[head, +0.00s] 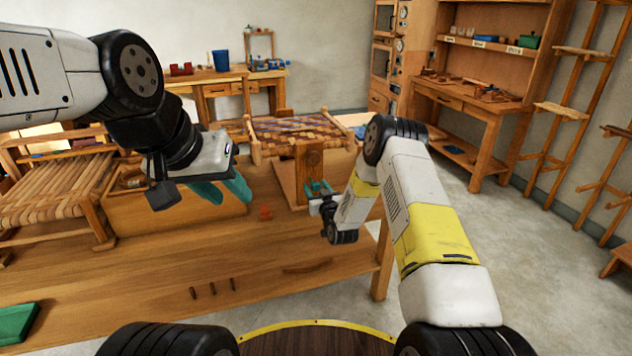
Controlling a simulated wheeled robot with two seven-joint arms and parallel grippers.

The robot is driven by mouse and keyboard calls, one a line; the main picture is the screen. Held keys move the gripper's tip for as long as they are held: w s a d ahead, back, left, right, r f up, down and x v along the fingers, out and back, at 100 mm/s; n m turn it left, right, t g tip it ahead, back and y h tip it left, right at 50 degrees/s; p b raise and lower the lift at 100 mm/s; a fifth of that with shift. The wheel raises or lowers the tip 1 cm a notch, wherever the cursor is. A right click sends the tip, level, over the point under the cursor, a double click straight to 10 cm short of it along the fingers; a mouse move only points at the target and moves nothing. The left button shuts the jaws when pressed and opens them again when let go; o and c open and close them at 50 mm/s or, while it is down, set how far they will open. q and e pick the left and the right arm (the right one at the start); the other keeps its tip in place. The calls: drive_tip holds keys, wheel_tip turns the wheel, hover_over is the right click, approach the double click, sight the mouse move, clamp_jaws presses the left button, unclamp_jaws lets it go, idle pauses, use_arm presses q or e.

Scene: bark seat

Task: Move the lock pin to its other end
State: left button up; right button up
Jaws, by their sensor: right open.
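A woven seat frame (290,130) sits on a wooden stand with an upright post (310,170). A dark round spot (314,157) shows on the post's front face; I cannot tell whether it is the lock pin. My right gripper (319,187) is open, its teal fingers pointing at the lower part of the post, close to it. I cannot tell if they touch. My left gripper (224,192) hangs above the bench, left of the post, in front of a wooden box (150,208). Its teal fingers look apart, with nothing seen between them.
The workbench (150,275) holds several short dark pegs (213,289), a curved wooden piece (307,267), a small orange-red item (265,213) and a green tray (17,322). Another woven seat (55,190) stands at left. The bench's front middle is mostly clear.

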drive_tip(key=v, duration=0.7)
drive_tip(key=shift+s, duration=0.35)
drive_tip(key=shift+d, duration=0.1)
wheel_tip(320, 180, up, 11)
drive_tip(key=w+d+g+h, duration=0.1)
drive_tip(key=w+d+g, duration=0.1)
drive_tip(key=d, duration=0.1)
drive_tip(key=s+d+r+g+h, duration=0.2)
drive_tip(key=s+d+r+g, duration=0.15)
drive_tip(key=s+r, duration=0.55)
drive_tip(key=s+d+r+m+g, duration=0.1)
drive_tip(key=s+r, duration=0.2)
drive_tip(key=s, duration=0.8)
drive_tip(key=s+d+r+m+g, duration=0.1)
drive_tip(key=s+d+r+g, duration=0.1)
drive_tip(key=s, duration=0.9)
drive_tip(key=s+d+r+m+g, duration=0.1)
drive_tip(key=s+r, duration=0.4)
drive_tip(key=s, duration=0.6)
drive_tip(key=shift+s+d+g, duration=0.15)
drive_tip(key=shift+d+g, duration=0.55)
drive_tip(key=shift+g, duration=0.05)
